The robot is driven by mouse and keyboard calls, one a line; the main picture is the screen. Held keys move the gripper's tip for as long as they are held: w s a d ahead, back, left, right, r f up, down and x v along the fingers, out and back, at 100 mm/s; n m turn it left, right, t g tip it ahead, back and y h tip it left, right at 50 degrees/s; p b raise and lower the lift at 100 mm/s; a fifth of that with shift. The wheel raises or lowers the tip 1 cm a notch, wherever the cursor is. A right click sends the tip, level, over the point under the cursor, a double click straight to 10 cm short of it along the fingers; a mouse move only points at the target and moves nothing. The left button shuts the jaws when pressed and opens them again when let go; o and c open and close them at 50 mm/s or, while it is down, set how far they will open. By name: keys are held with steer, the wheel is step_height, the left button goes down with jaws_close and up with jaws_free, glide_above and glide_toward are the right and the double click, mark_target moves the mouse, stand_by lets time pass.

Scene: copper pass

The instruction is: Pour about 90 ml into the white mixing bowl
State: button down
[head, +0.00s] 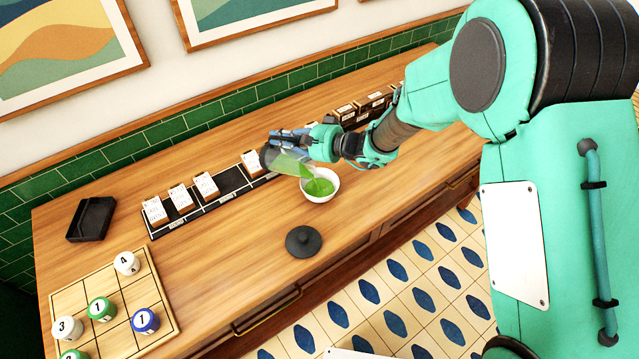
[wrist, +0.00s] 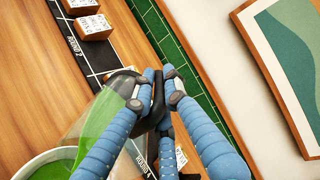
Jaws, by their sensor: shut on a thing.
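My gripper (head: 290,139) is shut on a clear jug (head: 284,165) of green liquid. In the wrist view its blue fingers (wrist: 160,82) close around a dark part that looks like the jug's handle. The jug (wrist: 85,122) is strongly tilted, its mouth towards the white mixing bowl (head: 333,194). Green liquid reaches from the jug's mouth down to the bowl, and green liquid lies in the bowl. The bowl's rim (wrist: 22,172) shows at the lower left of the wrist view, also with green inside. The liquid's level against any scale cannot be read.
A black lid (head: 304,241) lies on the counter in front of the bowl. A black strip with labelled blocks (head: 206,185) runs behind. A black tray (head: 91,219) and a wooden grid board (head: 76,299) with numbered balls are at the left. Counter between board and lid is clear.

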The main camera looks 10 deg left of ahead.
mark_target(266, 147)
steer(key=shift+d+r, duration=0.1)
steer(key=shift+r, duration=0.05)
steer(key=shift+a+p, duration=0.3)
steer(key=shift+p, duration=0.25)
steer(key=shift+w+a+h+p, duration=0.15)
steer(key=shift+a+h+p, duration=0.35)
steer(key=shift+p, duration=0.5)
steer(key=shift+w+a+g+h+p, duration=0.25)
steer(key=shift+a+h+p, duration=0.25)
steer(key=shift+a+p, duration=0.3)
steer(key=h+p, duration=0.1)
steer(key=p, duration=0.1)
steer(key=a+h+p, duration=0.1)
steer(key=p, duration=0.2)
steer(key=shift+w+a+r+g, duration=0.15)
steer(key=shift+r+g, duration=0.15)
steer(key=shift+g, duration=0.05)
steer(key=shift+w+a+f+h+p, duration=0.15)
steer(key=shift+a+f+h+p, duration=0.15)
steer(key=shift+f+h+p, duration=0.6)
steer(key=p, duration=0.2)
steer(key=shift+a+f+g+p, duration=0.1)
steer(key=shift+a+g+p, duration=0.2)
steer(key=shift+p, duration=0.1)
steer(key=shift+f, duration=0.35)
